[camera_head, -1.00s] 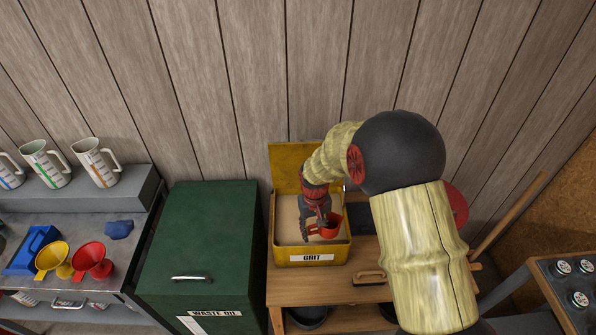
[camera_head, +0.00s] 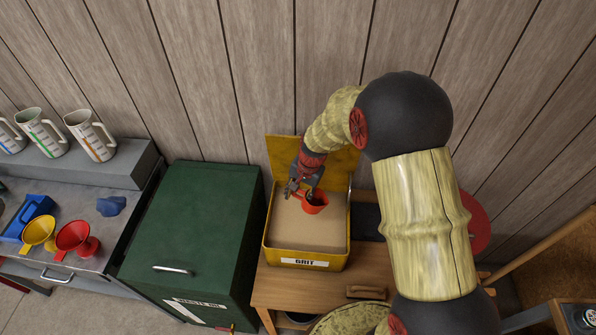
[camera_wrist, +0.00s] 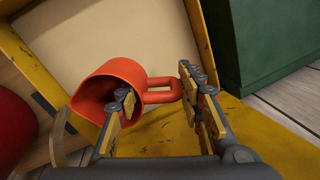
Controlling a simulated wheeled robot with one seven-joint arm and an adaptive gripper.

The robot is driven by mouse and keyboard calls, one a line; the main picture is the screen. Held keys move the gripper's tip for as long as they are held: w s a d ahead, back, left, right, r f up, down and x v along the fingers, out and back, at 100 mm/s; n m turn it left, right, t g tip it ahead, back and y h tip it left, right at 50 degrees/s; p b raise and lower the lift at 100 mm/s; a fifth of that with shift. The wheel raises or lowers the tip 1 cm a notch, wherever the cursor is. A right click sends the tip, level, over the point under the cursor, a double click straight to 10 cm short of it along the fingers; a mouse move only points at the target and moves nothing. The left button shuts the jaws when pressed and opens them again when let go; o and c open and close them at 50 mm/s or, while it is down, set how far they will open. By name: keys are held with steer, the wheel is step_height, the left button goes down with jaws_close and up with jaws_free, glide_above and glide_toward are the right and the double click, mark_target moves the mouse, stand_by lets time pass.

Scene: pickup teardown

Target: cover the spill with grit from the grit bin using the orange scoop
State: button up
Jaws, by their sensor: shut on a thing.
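The orange scoop (camera_head: 315,203) is over the back part of the yellow grit bin (camera_head: 303,256), whose lid stands open against the wall. My gripper (camera_head: 293,187) is shut on the scoop's handle. In the wrist view, the scoop (camera_wrist: 101,83) lies left of and between the fingers of my gripper (camera_wrist: 160,97). Its mouth is partly covered by one finger, and I cannot tell whether grit is inside. The pale grit (camera_head: 302,230) fills the bin with a fairly level surface. The spill is not in view.
A green waste oil cabinet (camera_head: 198,225) stands just left of the bin. The bin rests on a wooden bench (camera_head: 285,289). A bench with a yellow funnel (camera_head: 38,232), a red funnel (camera_head: 77,239) and jugs is at the left. The plank wall is close behind.

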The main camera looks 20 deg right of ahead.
steer(key=r+m+t+p, duration=0.1)
steer(key=m, duration=0.1)
steer(key=r+m+p, duration=0.1)
steer(key=r+m, duration=0.1)
steer(key=r+m+t+p, duration=0.1)
steer(key=r+m, duration=0.1)
steer(key=shift+w+a+r+t, duration=0.1)
steer(key=shift+w+r+t, duration=0.15)
steer(key=shift+w+t, duration=0.05)
steer(key=shift+w+r+m+t+h+p, duration=0.15)
steer(key=shift+r+m+t+h+p, duration=0.35)
steer(key=shift+m, duration=0.7)
steer(key=b, duration=1.5)
glide_above(298, 219)
step_height(298, 219, down, 17)
steer(key=shift+w+r, duration=0.1)
steer(key=shift+r, duration=0.05)
steer(key=shift+r+p, duration=0.1)
steer(key=shift+p, duration=0.25)
steer(key=shift+r+p, duration=0.45)
steer(key=shift+p, duration=0.55)
steer(key=shift+r+g+p, duration=0.2)
steer(key=shift+g+p, duration=0.1)
steer(key=shift+p, duration=0.35)
steer(key=shift+r+p, duration=0.15)
steer(key=shift+p, duration=0.45)
steer(key=shift+r+p, duration=0.35)
steer(key=shift+p, duration=0.6)
